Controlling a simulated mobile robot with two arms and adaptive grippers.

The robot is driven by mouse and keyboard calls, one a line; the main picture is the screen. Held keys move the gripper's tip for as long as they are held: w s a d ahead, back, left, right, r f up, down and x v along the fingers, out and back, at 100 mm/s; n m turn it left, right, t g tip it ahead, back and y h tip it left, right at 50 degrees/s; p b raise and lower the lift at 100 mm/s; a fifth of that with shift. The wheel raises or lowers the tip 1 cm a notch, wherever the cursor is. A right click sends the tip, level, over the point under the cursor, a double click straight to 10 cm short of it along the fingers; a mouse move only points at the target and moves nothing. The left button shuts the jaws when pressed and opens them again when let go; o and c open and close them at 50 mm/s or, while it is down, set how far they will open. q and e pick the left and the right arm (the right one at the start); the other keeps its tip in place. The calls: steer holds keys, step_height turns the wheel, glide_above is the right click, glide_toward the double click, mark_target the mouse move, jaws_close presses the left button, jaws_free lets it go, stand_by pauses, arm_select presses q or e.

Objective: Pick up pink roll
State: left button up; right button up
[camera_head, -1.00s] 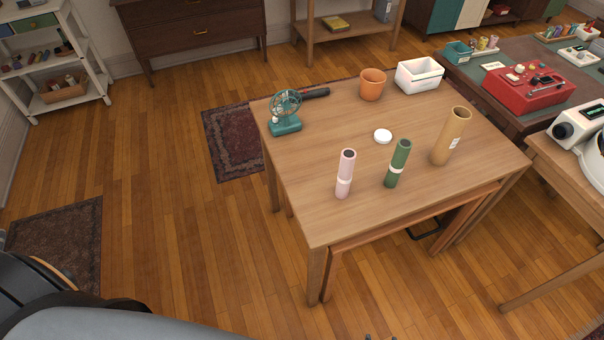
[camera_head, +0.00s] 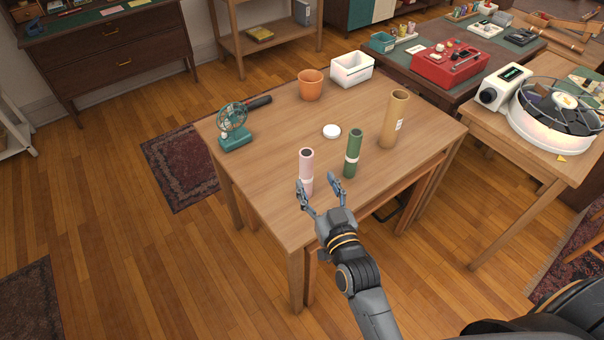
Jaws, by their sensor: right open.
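The pink roll (camera_head: 306,166) stands upright near the front edge of the wooden table (camera_head: 268,190). It is a slim tube with a dark open top and a pale band. My right gripper (camera_head: 318,184) is open at the table's front edge, its fingers pointing toward the roll. The left finger overlaps the lower part of the roll in the picture; I cannot tell whether they touch. My left gripper is not in view.
A tan tube (camera_head: 394,119) stands right of the green roll. A white disc (camera_head: 332,131) lies behind the rolls. A teal fan (camera_head: 234,128), an orange pot (camera_head: 311,85) and a white box (camera_head: 352,69) stand farther back. The table's left middle is clear.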

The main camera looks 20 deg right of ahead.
mark_target(309, 164)
steer(key=w, duration=0.3)
steer(key=shift+a, duration=0.1)
steer(key=shift+w, duration=0.8)
steer(key=w, duration=0.4)
steer(key=shift+w+f+p, duration=0.2)
steer(key=shift+p, duration=0.1)
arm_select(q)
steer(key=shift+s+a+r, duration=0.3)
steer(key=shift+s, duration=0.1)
arm_select(e)
steer(key=shift+c, duration=0.3)
jaws_close()
steer(key=shift+r, duration=0.1)
